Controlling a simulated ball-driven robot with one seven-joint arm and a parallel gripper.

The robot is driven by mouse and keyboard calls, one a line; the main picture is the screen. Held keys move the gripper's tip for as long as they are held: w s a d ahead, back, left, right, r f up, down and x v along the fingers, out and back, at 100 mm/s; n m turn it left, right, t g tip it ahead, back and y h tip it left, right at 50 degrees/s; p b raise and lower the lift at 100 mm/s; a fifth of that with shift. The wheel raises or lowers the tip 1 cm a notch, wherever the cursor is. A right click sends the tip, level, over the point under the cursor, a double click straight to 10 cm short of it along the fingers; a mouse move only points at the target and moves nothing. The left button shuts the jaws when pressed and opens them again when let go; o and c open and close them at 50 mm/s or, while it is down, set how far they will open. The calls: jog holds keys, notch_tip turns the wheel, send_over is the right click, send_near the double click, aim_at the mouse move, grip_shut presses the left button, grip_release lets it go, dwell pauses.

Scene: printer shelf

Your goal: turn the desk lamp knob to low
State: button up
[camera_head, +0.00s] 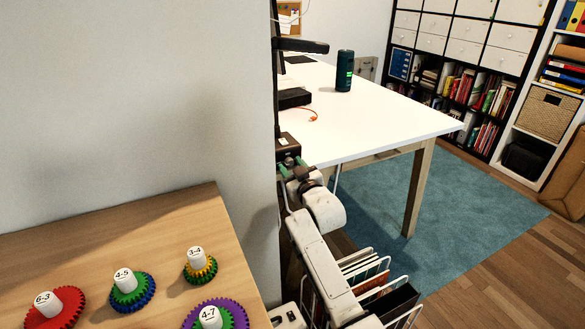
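The desk lamp (302,46) is black, with a thin upright pole (276,90) and a flat head reaching right over the white desk. Its dark base (288,146) appears to sit at the desk's near left corner, partly cut off by the wall edge. A small greyish round part (289,161), possibly the knob, shows low on the front of the base; its setting is too small to read. My gripper (292,167) is right at this part, its two green fingertips apart on either side of it. I cannot tell whether they touch it.
A white wall (130,90) stands close on the left. The white desk (390,118) holds a dark cylinder (345,71) with a green display and a black box (293,98). A wire rack (372,275) stands below my arm. Numbered gears lie on a wooden table (110,218).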

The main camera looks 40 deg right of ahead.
jog(key=shift+o, duration=0.4)
jog(key=shift+r, duration=0.1)
jog(key=shift+s, duration=0.1)
jog(key=shift+s, duration=0.25)
jog(key=p+v, duration=0.2)
jog(key=v, duration=0.8)
jog(key=shift+a, duration=0.15)
